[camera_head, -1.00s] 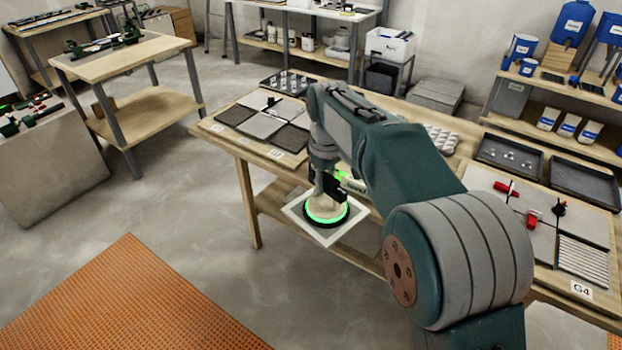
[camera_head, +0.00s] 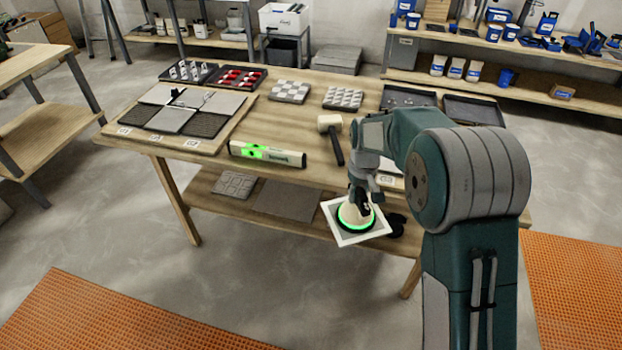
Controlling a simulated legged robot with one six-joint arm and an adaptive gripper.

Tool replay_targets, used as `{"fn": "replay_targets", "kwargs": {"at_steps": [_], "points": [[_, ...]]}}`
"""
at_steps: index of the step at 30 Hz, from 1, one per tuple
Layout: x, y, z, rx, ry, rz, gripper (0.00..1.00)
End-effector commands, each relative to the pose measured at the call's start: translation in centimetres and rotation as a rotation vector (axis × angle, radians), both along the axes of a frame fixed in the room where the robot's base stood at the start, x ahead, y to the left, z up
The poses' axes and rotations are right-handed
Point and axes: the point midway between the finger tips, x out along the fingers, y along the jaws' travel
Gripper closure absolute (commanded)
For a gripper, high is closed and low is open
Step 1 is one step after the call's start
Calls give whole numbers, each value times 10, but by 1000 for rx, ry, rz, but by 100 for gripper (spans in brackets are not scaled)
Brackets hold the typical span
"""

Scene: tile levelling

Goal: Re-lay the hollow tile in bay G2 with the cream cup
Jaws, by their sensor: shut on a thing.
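My gripper (camera_head: 361,194) is shut on the cream cup (camera_head: 350,213), a suction cup with a lit green ring at its base. A pale square tile (camera_head: 345,235) hangs under the cup, seemingly held by it, in front of the table's front edge and clear of the table top. The tiled panel (camera_head: 228,128) lies at the table's left end, with grey tiles, dark ribbed patches and a small black clip. Several small white labels stand along its front edge, too small to read, so I cannot tell which bay is G2.
A level-like bar with green lights (camera_head: 266,153) and a mallet (camera_head: 331,130) lie on the wooden table (camera_head: 290,124). Trays of red and white pieces (camera_head: 240,78), two spacer blocks and dark trays (camera_head: 408,97) stand behind. Flat slabs lie on the lower shelf (camera_head: 318,225).

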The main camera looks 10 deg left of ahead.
Motion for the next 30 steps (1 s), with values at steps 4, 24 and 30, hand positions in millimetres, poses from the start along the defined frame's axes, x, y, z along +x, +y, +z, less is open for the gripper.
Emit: {"fn": "replay_targets", "kwargs": {"at_steps": [4, 24, 30], "points": [[-1, -71, -30, -2, 2, -203, 100], [-29, -180, -78, -2, -4, -549, 100], [-29, -179, -77, -2, -4, -548, 100]]}}
